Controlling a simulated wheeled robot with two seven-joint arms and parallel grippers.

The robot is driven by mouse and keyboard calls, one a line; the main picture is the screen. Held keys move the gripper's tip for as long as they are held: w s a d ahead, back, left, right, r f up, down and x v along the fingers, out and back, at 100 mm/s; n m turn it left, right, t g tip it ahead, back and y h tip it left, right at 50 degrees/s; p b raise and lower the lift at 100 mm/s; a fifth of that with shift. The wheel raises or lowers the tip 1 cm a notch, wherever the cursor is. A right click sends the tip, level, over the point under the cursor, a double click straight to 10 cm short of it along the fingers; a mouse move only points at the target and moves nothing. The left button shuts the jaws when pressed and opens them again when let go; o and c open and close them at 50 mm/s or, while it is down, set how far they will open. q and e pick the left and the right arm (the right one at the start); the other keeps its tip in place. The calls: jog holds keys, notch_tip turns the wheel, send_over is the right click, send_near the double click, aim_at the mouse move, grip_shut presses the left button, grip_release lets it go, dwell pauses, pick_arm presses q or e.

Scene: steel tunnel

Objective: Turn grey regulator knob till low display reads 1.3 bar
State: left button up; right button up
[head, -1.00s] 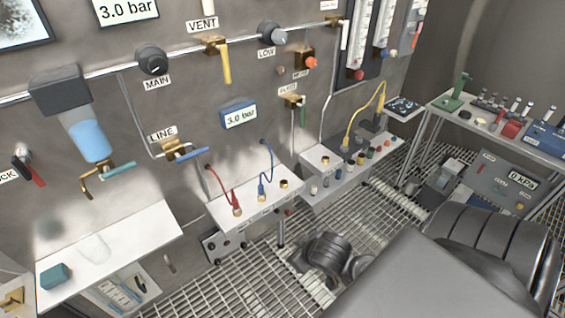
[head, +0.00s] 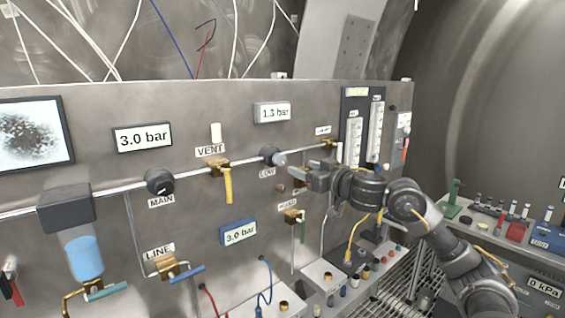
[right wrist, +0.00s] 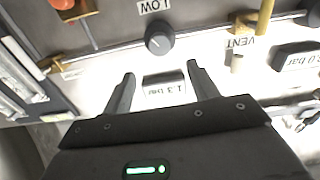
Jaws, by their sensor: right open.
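The grey regulator knob, labelled LOW (head: 268,154), sits on the pipe across the panel. The low display (head: 272,112) above it reads 1.3 bar. My right gripper (head: 297,172) is open just to the right of the knob, close to the panel. In the right wrist view the knob (right wrist: 160,38) lies beyond the open fingertips (right wrist: 160,74), not between them. The low display (right wrist: 165,89) shows upside down there, seen between the fingers. I see no contact with the knob. My left gripper is not in view.
A yellow VENT lever (head: 228,185) hangs left of the knob. The black MAIN knob (head: 159,181) is further left, under a 3.0 bar display (head: 142,137). A blue-framed display (head: 238,232) reads 3.0 bar. Flow tubes (head: 355,140) stand right of the gripper.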

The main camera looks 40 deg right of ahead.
aim_at(282, 160)
jog(key=w+p, duration=0.4)
jog(key=w, duration=0.5)
jog(key=shift+w+d+r, duration=0.1)
jog(key=shift+w, duration=0.8)
jog(key=shift+c, duration=0.2)
jog(key=c, duration=0.9)
jog(key=shift+n, duration=0.3)
jog(key=shift+c, duration=0.2)
